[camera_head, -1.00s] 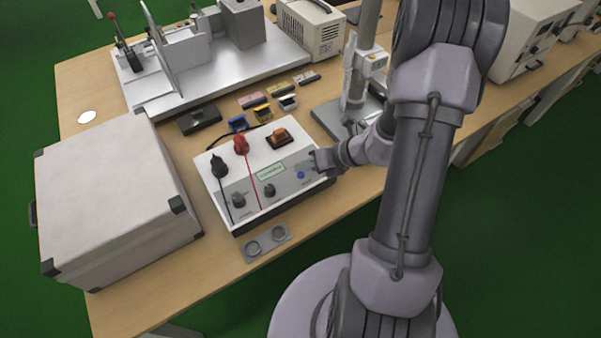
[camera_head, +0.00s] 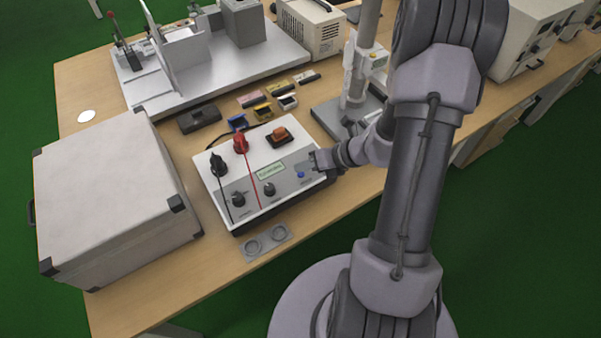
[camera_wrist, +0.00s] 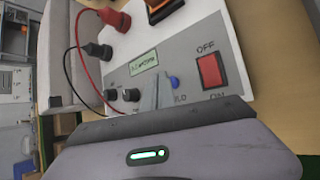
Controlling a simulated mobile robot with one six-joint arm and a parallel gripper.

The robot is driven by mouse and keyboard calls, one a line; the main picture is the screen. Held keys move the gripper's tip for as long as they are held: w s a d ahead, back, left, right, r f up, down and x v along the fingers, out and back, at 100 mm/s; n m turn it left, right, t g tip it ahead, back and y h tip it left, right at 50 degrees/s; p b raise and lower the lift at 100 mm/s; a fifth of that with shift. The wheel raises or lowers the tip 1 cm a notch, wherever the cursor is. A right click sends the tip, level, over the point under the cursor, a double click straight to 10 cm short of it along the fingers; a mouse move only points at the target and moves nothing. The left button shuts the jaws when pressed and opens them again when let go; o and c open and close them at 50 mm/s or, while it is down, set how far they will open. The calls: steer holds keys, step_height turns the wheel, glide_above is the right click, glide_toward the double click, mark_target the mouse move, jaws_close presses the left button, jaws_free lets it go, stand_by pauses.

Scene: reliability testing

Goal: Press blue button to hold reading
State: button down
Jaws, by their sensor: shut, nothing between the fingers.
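The tester box (camera_head: 225,195) has a white and grey top panel and stands on the bench. Its small blue button (camera_head: 301,175) is on the grey part near the right front corner, and also shows in the wrist view (camera_wrist: 174,82). My gripper (camera_head: 316,160) is shut and empty at the right end of the panel. In the wrist view its fingertips (camera_wrist: 160,84) are just left of the blue button; I cannot tell whether they touch the panel. The lit green display (camera_head: 270,171) shows characters too small to read. A red OFF/ON rocker switch (camera_wrist: 209,70) is right of the button.
A black plug (camera_head: 218,163) and a red plug (camera_head: 240,144) with leads stand on the panel, beside an orange switch (camera_head: 280,136). Dark knobs (camera_head: 269,188) are left of the button. A large grey case (camera_head: 110,190) stands left; a stand (camera_head: 352,95) rises behind my gripper.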

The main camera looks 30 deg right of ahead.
mark_target(304, 175)
steer(key=shift+f+b, duration=0.3)
steer(key=shift+f, duration=0.2)
stand_by(0.5)
steer(key=shift+r+p, duration=0.85)
steer(key=shift+r, duration=0.05)
steer(key=shift+r, duration=0.1)
step_height(304, 175, up, 6)
steer(key=p, duration=0.5)
